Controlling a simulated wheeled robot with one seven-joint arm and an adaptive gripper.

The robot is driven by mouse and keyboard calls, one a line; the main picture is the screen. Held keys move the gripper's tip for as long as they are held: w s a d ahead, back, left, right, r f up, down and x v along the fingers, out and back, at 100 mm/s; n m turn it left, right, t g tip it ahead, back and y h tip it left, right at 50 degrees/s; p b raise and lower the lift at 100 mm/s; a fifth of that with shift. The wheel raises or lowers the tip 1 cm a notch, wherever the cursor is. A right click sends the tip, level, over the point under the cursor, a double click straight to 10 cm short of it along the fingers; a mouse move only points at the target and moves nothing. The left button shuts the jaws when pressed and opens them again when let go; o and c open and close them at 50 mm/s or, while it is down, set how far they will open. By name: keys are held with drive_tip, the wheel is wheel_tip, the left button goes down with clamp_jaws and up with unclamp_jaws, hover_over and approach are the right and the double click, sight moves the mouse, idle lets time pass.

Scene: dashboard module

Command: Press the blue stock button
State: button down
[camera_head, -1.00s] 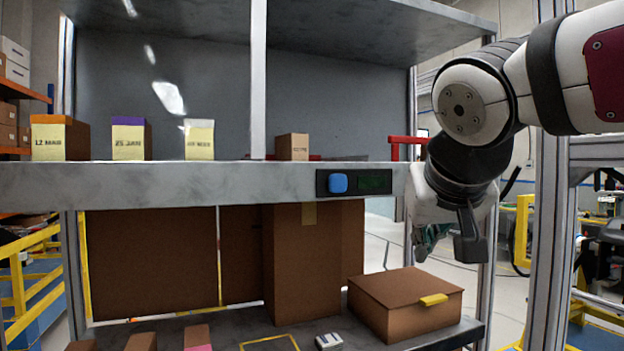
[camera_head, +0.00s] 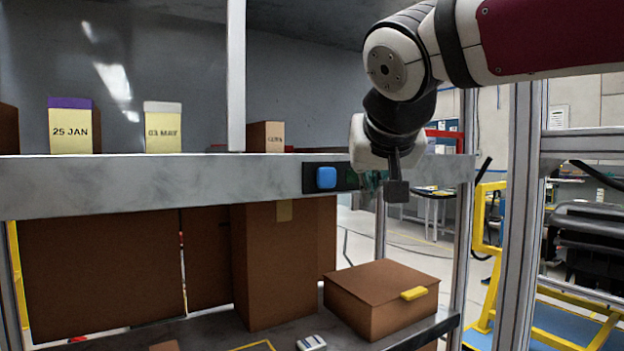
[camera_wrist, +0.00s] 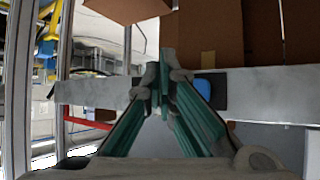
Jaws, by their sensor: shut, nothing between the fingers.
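The blue stock button (camera_head: 326,178) is a rounded square on a dark panel (camera_head: 310,178) set in the front edge of the grey shelf. The panel's display is partly hidden behind my gripper. My gripper (camera_head: 374,190) is just right of the button in the head view, with its fingers partly hidden by my wrist. In the wrist view the gripper (camera_wrist: 160,82) has its green-sided fingers shut and empty. There the button (camera_wrist: 203,88) shows just right of the fingertips. I see no contact with it.
On the shelf (camera_head: 120,185) stand a "25 JAN" box (camera_head: 75,128), a "03 MAY" box (camera_head: 163,132) and a small brown box (camera_head: 266,136). Below are a tall carton (camera_head: 275,265) and a lidded box (camera_head: 380,300) with a yellow tab. An upright post (camera_head: 236,75) rises from the shelf.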

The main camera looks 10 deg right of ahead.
sight(334, 181)
drive_tip(key=shift+w+a+b, duration=0.15)
drive_tip(key=shift+w+a, duration=0.3)
drive_tip(key=shift+w, duration=0.85)
drive_tip(key=shift+w+a+b, duration=0.1)
drive_tip(key=shift+w+a, duration=0.3)
drive_tip(key=shift+w, duration=0.95)
drive_tip(key=shift+w+a+b, duration=0.15)
drive_tip(key=shift+w+a, duration=0.3)
drive_tip(key=shift+w, duration=0.85)
drive_tip(key=shift+w, duration=0.1)
drive_tip(key=shift+w+a, duration=0.1)
drive_tip(key=shift+w, duration=0.2)
drive_tip(key=shift+w+a, duration=0.2)
drive_tip(key=shift+w, duration=0.25)
drive_tip(key=shift+s, duration=0.1)
drive_tip(key=shift+s+d, duration=0.3)
drive_tip(key=shift+s, duration=0.45)
drive_tip(key=s, duration=0.1)
drive_tip(key=s+d, duration=0.1)
drive_tip(key=s, duration=0.2)
drive_tip(key=shift+s+d, duration=0.3)
drive_tip(key=shift+s, duration=0.1)
